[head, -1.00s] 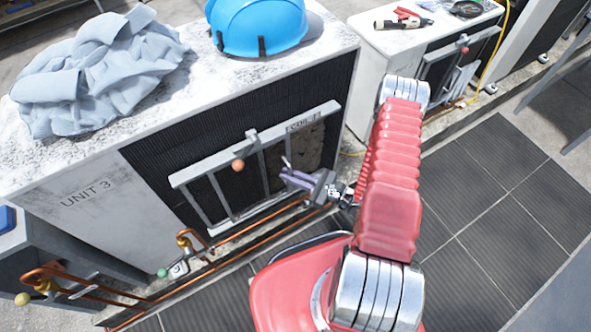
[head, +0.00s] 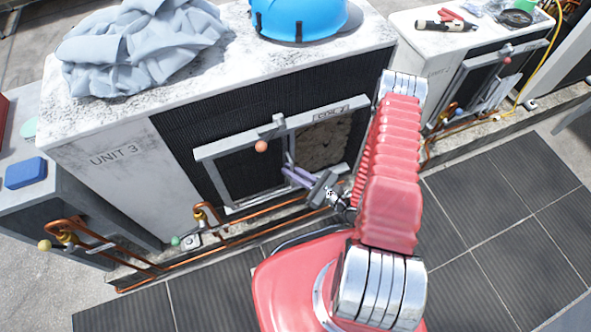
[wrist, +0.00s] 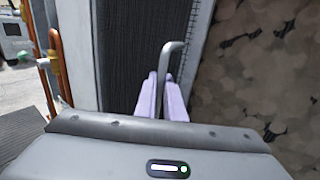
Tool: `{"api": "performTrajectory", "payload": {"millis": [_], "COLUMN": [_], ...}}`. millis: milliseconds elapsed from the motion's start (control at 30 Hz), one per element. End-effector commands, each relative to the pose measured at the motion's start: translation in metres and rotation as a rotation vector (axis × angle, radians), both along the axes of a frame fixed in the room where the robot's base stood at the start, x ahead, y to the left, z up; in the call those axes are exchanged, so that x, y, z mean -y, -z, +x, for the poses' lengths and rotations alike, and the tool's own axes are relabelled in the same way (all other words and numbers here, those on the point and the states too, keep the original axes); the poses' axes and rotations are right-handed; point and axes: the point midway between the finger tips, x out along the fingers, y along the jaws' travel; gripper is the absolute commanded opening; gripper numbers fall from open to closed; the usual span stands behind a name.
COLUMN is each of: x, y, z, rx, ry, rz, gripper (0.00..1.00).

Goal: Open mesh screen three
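On the front of the unit marked UNIT 3 (head: 118,158), mesh screen three (head: 250,172) is a dark mesh panel in a grey frame under a grey rail (head: 240,144). It covers the left part of the opening. To its right, a pale, blotchy coil patch (head: 322,150) is exposed; it fills the right of the wrist view (wrist: 250,70). My gripper (head: 287,172) is at the screen's right edge. In the wrist view, its lavender fingers (wrist: 162,95) close around the grey hooked handle (wrist: 168,62). The handle's lower end is hidden.
An orange ball on a latch (head: 261,146) hangs at the rail. Copper pipes (head: 250,236) run low along the unit. A blue helmet (head: 300,18) and grey cloth (head: 140,45) lie on top. Another unit (head: 455,50) stands right; dark floor tiles (head: 480,210) are clear.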

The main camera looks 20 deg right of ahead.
Motion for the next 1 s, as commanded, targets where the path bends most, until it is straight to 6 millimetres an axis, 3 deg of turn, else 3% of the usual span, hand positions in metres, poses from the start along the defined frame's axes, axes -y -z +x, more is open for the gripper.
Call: {"api": "performTrajectory", "payload": {"millis": [133, 533, 1000], "x": [0.003, 0.005, 0.029], "y": [-0.001, 0.000, 0.000], "z": [0.003, -0.001, -0.032], "rx": [0.007, 0.003, 0.002], "ry": [0.006, 0.006, 0.010], "rz": [-0.005, -0.002, -0.001], "gripper": [0.17, 0.17, 0.17]}}
